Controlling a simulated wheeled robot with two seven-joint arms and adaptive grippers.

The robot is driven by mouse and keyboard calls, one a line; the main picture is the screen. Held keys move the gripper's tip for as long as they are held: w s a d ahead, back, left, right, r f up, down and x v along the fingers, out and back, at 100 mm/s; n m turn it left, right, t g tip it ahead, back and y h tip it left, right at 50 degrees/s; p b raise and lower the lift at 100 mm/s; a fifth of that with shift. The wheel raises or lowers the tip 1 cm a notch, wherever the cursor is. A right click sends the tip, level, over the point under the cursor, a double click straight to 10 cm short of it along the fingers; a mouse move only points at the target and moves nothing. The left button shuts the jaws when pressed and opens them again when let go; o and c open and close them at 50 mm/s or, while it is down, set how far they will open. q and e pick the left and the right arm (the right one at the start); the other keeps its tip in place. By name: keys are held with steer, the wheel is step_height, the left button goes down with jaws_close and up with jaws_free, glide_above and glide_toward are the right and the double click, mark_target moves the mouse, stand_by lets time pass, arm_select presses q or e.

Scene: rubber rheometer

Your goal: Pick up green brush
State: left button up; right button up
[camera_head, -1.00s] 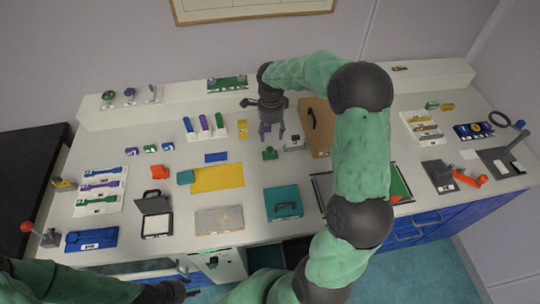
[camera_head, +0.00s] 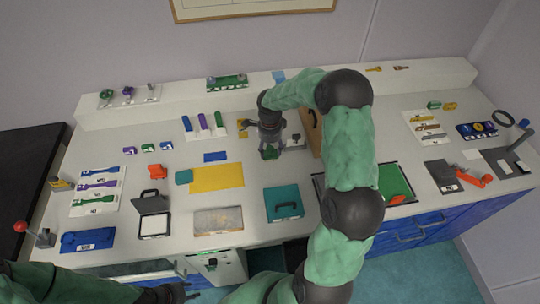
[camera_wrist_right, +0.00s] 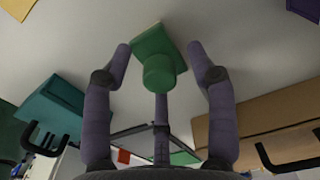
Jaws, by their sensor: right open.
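A green piece with a round knob on a flat square base (camera_wrist_right: 158,67), which looks like the green brush, stands on the counter. In the head view it (camera_head: 269,154) is partly hidden beneath my right gripper (camera_head: 270,149). In the right wrist view, the purple fingers of my right gripper (camera_wrist_right: 159,52) are spread apart on either side of it, with gaps on both sides. My right gripper is open and empty. My left gripper (camera_head: 180,292) is low at the front edge of the counter, and its finger state is unclear.
A yellow mat (camera_head: 217,178) lies to the left. A teal case (camera_head: 284,204) lies nearer the front.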

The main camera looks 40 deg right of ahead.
mark_target(270, 149)
steer(key=shift+f, duration=0.1)
jaws_close()
stand_by(0.3)
steer(key=shift+r, duration=0.35)
step_height(270, 149, up, 3)
steer(key=shift+s+a+r+p, duration=0.1)
steer(key=shift+s+a+p, duration=0.05)
steer(key=shift+p, duration=0.4)
steer(key=s+a+r+p, duration=0.1)
steer(key=s+a+r, duration=0.8)
steer(key=shift+s+a+p, duration=0.25)
steer(key=shift+s+p, duration=0.15)
